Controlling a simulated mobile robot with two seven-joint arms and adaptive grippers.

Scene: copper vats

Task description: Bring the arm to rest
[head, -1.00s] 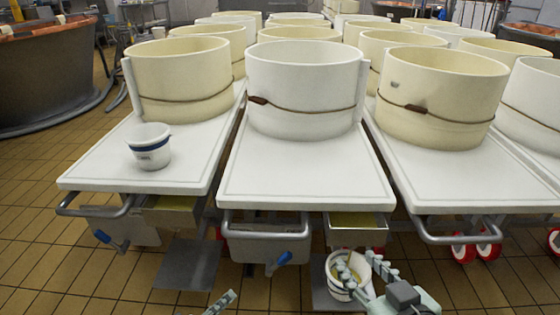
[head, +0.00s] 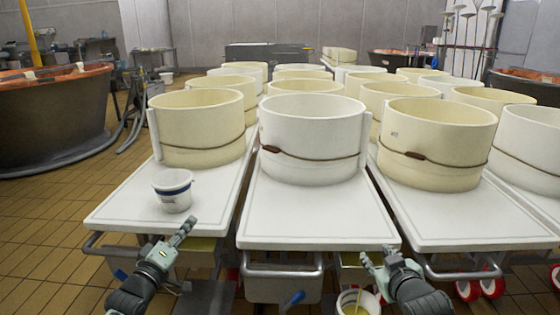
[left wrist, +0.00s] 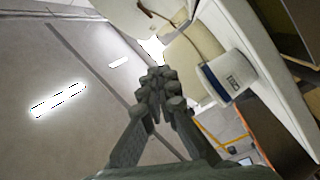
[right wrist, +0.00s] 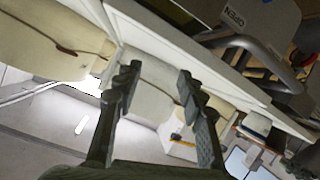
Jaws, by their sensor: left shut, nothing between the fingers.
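My left gripper (head: 186,230) is raised in front of the left white table, fingers together and empty. The left wrist view also shows its fingers (left wrist: 158,76) touching. My right gripper (head: 378,260) is raised at the front edge of the middle table. Its fingers are apart with nothing between them, as the right wrist view (right wrist: 160,76) shows. A white bucket with a blue band (head: 172,190) stands upright on the left table, apart from the left gripper. It shows in the left wrist view (left wrist: 226,76). Another white bucket (head: 346,302) is low down below the right gripper, partly cut off.
White wheeled tables (head: 310,225) carry large cream round moulds (head: 312,140). Their front edges are close to both grippers. A big copper-rimmed vat (head: 50,120) stands at the left. Tiled floor (head: 40,225) is clear at the lower left.

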